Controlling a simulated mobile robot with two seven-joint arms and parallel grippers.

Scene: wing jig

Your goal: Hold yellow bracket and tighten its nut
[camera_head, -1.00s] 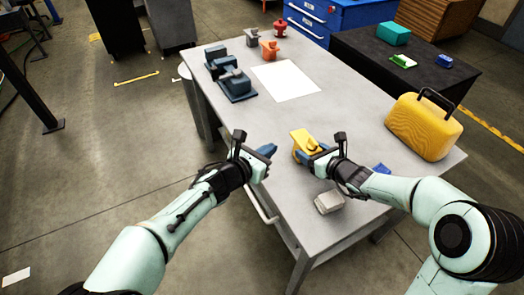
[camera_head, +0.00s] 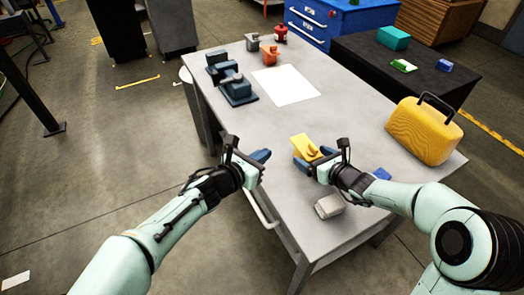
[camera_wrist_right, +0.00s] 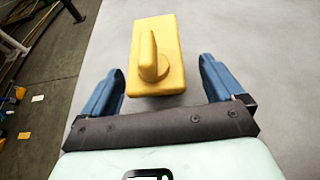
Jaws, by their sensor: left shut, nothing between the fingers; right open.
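The yellow bracket (camera_head: 304,147) lies on the grey table near its front edge. In the right wrist view the yellow bracket (camera_wrist_right: 158,80) is a flat block with an upright fin and a round boss on top; I cannot make out a separate nut. My right gripper (camera_head: 309,163) is open at the bracket's near end. In its wrist view the blue fingers (camera_wrist_right: 160,85) stand apart on either side of the bracket's near part, with gaps, not touching it. My left gripper (camera_head: 264,156) is shut and empty, left of the bracket near the table's front edge.
A grey block (camera_head: 329,205) and a small blue piece (camera_head: 381,173) lie near the right arm. A yellow case (camera_head: 424,130) stands at the right. Dark blue fixtures (camera_head: 236,88), a white sheet (camera_head: 286,85) and an orange part (camera_head: 269,54) are further back. The table's middle is clear.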

